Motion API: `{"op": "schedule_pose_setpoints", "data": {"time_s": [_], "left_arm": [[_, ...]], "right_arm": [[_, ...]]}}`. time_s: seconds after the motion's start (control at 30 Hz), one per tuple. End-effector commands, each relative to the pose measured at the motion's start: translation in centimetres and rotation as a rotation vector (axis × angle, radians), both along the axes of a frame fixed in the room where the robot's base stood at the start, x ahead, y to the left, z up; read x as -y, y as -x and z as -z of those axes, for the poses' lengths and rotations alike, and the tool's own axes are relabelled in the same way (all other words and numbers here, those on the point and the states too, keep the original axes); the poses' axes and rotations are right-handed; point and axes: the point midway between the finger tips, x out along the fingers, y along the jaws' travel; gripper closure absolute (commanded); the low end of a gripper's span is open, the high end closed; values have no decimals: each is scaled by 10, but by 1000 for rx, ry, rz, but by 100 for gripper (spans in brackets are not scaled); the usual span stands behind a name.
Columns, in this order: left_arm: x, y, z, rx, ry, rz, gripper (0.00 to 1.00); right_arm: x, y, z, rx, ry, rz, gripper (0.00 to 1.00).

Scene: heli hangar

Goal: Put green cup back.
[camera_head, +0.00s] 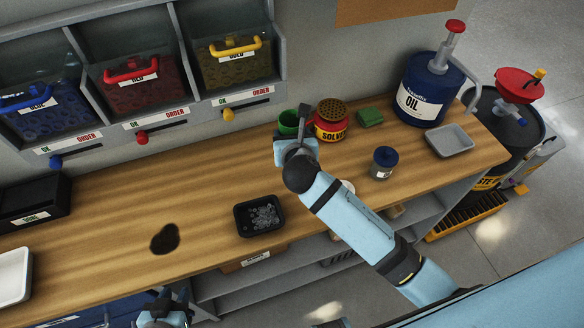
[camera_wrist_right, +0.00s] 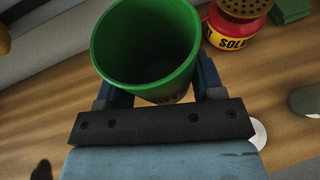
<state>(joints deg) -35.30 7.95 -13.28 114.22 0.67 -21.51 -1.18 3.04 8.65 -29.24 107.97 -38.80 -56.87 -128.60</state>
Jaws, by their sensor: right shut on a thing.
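The green cup (camera_head: 287,123) is at the back of the wooden workbench (camera_head: 120,215), left of the red solvent can (camera_head: 330,121). My right gripper (camera_head: 295,135) is shut on the cup. In the right wrist view the green cup (camera_wrist_right: 148,45) is upright and looks empty, with the blue fingers (camera_wrist_right: 158,85) on either side of its wall. Whether its base touches the bench is hidden. My left gripper (camera_head: 163,312) is low at the bottom edge of the head view, in front of the bench; its fingers are too small and cut off to tell their state.
A green sponge (camera_head: 370,117), a blue oil canister (camera_head: 430,90), a small blue-lidded jar (camera_head: 384,162) and a grey tray (camera_head: 450,140) stand to the right. A black tray of small parts (camera_head: 259,217) and a dark stain (camera_head: 165,239) are nearer the front. Bins (camera_head: 135,85) line the wall.

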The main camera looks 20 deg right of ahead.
Motion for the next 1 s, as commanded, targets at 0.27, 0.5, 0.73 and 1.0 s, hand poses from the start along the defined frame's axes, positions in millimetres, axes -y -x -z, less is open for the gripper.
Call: {"op": "schedule_pose_setpoints", "data": {"time_s": [0.27, 0.5, 0.73, 1.0], "left_arm": [[1, 0, 5, 0, 1, 0, 66], [2, 0, 7, -1, 3, 3, 66], [2, 0, 12, -1, 3, 4, 66], [2, 0, 12, -1, 2, 3, 66]], "right_arm": [[0, 0, 69, -3, -1, 0, 66], [0, 0, 89, 1, 0, -1, 66], [0, 0, 121, -2, 0, 0, 66], [0, 0, 128, 1, -1, -2, 66]]}}
